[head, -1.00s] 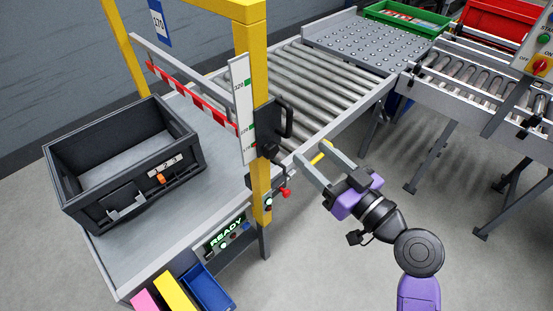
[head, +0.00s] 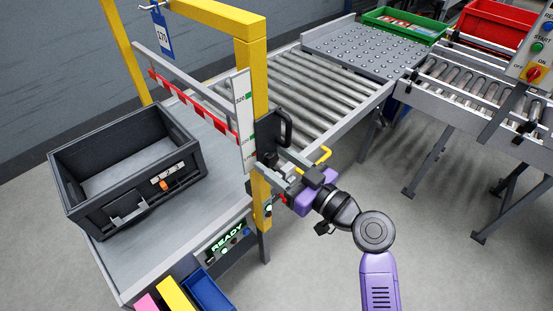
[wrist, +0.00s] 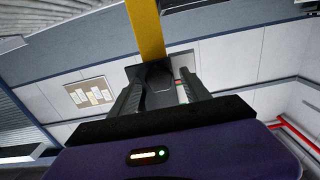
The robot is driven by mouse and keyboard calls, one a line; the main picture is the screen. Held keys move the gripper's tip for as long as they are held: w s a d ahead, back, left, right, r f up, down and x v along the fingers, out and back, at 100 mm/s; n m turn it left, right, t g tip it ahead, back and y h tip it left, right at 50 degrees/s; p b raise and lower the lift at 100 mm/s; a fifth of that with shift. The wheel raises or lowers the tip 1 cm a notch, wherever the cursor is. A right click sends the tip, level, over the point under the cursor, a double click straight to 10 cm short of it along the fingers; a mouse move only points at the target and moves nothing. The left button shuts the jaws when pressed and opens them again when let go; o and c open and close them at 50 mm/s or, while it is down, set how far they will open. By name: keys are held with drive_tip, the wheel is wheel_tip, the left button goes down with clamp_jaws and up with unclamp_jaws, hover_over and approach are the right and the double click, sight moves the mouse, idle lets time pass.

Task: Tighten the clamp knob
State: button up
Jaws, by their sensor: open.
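The clamp knob appears as a dark rounded shape (wrist: 156,80) between my gripper's fingers in the wrist view. It sits on the black clamp bracket (head: 267,135) on the yellow post (head: 252,80), and is mostly hidden by my fingers in the head view. My gripper (head: 273,164) is open, its two grey fingers pointing left at the post just below the bracket's black handle (head: 287,126). In the wrist view the fingers (wrist: 160,93) lie on either side of the knob. I cannot tell whether they touch it.
A white scale (head: 243,120) and a red-white striped bar (head: 195,105) adjoin the post. A black crate (head: 185,152) stands on the grey table to the left. A roller conveyor (head: 320,85) runs behind my gripper. A yellow hooked handle (head: 324,155) is close beside my wrist.

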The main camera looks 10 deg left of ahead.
clamp_jaws()
